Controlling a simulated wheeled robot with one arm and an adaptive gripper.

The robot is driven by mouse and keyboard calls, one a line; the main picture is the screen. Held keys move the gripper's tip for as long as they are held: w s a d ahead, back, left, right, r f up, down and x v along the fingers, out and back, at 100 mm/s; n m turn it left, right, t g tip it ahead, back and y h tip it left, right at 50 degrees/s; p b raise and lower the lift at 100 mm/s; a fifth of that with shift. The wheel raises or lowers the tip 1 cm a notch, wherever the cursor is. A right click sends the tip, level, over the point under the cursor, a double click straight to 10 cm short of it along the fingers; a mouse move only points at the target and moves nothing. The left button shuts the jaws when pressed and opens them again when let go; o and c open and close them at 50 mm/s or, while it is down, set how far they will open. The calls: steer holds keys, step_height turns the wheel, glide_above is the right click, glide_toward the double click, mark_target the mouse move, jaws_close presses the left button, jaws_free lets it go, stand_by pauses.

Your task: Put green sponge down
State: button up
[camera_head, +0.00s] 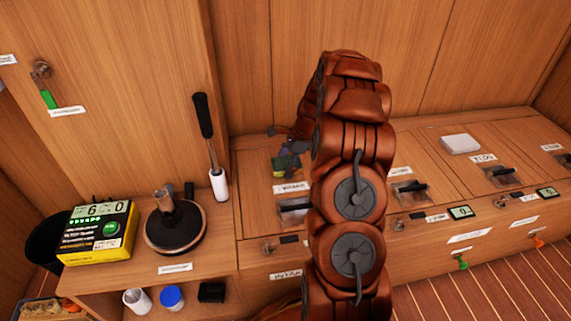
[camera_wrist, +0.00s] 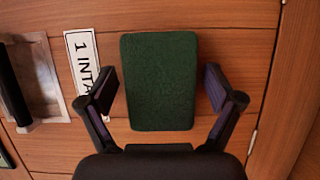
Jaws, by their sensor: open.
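The green sponge (camera_wrist: 160,80) is a dark green block with rounded corners. In the wrist view it lies on the wooden surface between the two fingers of my gripper (camera_wrist: 168,92). The fingers are spread, with a gap on each side of the sponge. In the head view a small part of the sponge (camera_head: 286,162) shows beside my gripper at the left of my arm. My arm hides much of the area around it.
A label (camera_wrist: 88,65) and a recessed black handle (camera_wrist: 14,85) lie left of the sponge. A yellow device (camera_head: 97,232) and a round black-based object (camera_head: 175,232) stand on the left bench. A white block (camera_head: 460,143) lies on the right lids.

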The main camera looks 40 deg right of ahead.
steer(key=p+v, duration=0.4)
steer(key=v, duration=0.8)
steer(key=s+a+r+n+g, duration=0.1)
steer(key=s+a+r+n, duration=0.25)
steer(key=a, duration=0.35)
steer(key=s+a+r+n+g, duration=0.15)
steer(key=s+a+n, duration=0.25)
steer(key=a, duration=0.4)
steer(key=s+a+r+n+g, duration=0.1)
steer(key=s+a+r+n, duration=0.25)
steer(key=a, duration=0.35)
steer(key=s+a+n+h, duration=0.1)
steer(key=s+a+n, duration=0.2)
steer(key=s, duration=0.5)
steer(key=s+a+n+g+h, duration=0.1)
steer(key=s+a+n, duration=0.2)
steer(key=s+n, duration=0.2)
steer(key=s+a+n+g+h, duration=0.1)
steer(key=s+a+n+h, duration=0.1)
steer(key=s, duration=0.9)
steer(key=shift+s+a+f+n, duration=0.25)
steer(key=shift+a+n, duration=0.2)
steer(key=shift+n, duration=0.75)
